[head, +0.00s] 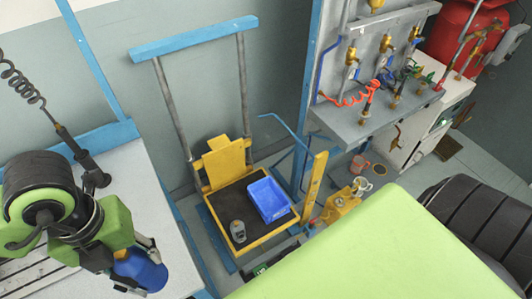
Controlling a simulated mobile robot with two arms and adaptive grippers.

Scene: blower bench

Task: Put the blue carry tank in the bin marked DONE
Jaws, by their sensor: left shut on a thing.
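My left gripper (136,266) is at the lower left, over the pale bench top, with its fingers on the blue carry tank (145,272). The tank is a rounded blue body, partly hidden by the fingers and my wrist. I cannot tell whether it touches the bench. A blue open bin (268,199) stands on the dark deck of a yellow trolley, to the right of the gripper and apart from it. No marking can be read on the bin. My right gripper is out of view.
The yellow trolley (222,165) has a tall blue-topped handle at its back. A small grey object (237,231) sits on its deck left of the bin. The bench edge (172,215) lies between gripper and trolley. A valve panel (375,105) stands at the upper right.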

